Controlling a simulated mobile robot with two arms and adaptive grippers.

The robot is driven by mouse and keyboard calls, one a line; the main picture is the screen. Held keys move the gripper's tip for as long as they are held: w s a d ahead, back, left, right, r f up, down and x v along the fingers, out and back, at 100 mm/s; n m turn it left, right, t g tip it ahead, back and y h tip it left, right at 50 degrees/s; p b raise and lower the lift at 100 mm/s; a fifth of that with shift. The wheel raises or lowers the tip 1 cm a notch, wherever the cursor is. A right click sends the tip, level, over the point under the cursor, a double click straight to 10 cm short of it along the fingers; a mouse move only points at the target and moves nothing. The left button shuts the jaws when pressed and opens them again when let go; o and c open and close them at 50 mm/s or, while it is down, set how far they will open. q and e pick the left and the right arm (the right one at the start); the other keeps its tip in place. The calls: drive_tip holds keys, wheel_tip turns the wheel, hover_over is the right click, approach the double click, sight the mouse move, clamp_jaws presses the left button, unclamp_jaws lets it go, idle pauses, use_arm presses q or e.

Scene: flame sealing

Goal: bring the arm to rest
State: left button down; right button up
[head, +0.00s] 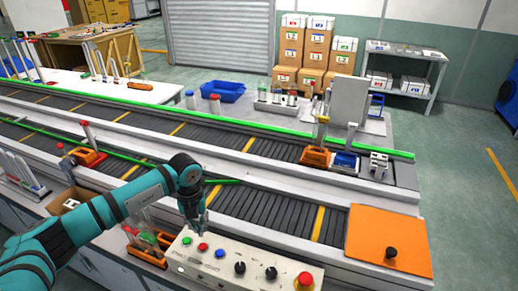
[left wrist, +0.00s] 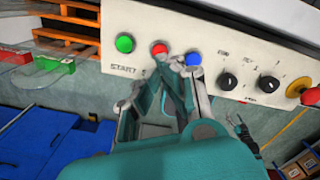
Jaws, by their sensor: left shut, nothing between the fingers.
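My left arm (head: 60,235) reaches in from the left in the head view and bends down at the wrist. My left gripper (head: 200,226) is shut and empty, pointing down over the control panel (head: 178,268). The fingertips also show in the left wrist view (left wrist: 182,64), between the red button (left wrist: 158,48) and the blue button (left wrist: 194,60). Whether they touch the panel I cannot tell. The green button (left wrist: 124,43) is to the left of the red one. My right gripper is not in view.
The panel also carries black knobs and a red emergency knob (head: 304,281). Orange racks with tubes (head: 146,247) stand left of the panel. Conveyors (head: 270,205) run behind it, with an orange plate (head: 388,238) at right. Open floor (head: 465,220) lies further right.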

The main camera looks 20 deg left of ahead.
use_arm(q)
drive_tip(key=s+d+r+m+t+h, duration=0.15)
drive_tip(key=d+h, duration=0.35)
drive_tip(key=d, duration=0.8)
drive_tip(key=d+r+t+h, duration=0.1)
drive_tip(key=d+r+h, duration=0.35)
drive_tip(key=d, duration=0.75)
drive_tip(key=d+r+n+t+h, duration=0.4)
drive_tip(key=r+n+t+h, duration=0.2)
drive_tip(key=r+n+t, duration=0.5)
drive_tip(key=a+f+n+t+y, duration=0.3)
drive_tip(key=a+n+t+y, duration=0.1)
drive_tip(key=a+n+y, duration=0.95)
drive_tip(key=s+a+f+n+g+y, duration=0.35)
drive_tip(key=s+f+n+g, duration=0.2)
drive_tip(key=f, duration=0.35)
drive_tip(key=s+f+g+h, duration=0.1)
drive_tip(key=s+f+g, duration=0.3)
drive_tip(key=s, duration=0.6)
drive_tip(key=s+f+g+h, duration=0.1)
drive_tip(key=s+f+g, duration=0.3)
drive_tip(key=s, duration=0.5)
wheel_tip(320, 180, down, 31)
drive_tip(key=s+g+b, duration=0.2)
drive_tip(key=s, duration=0.1)
drive_tip(key=s+a+f+g+b, duration=0.1)
drive_tip(key=s+a+f, duration=0.2)
drive_tip(key=s+f, duration=1.2)
drive_tip(key=shift+s+f+b, duration=0.15)
drive_tip(key=shift+b, duration=0.15)
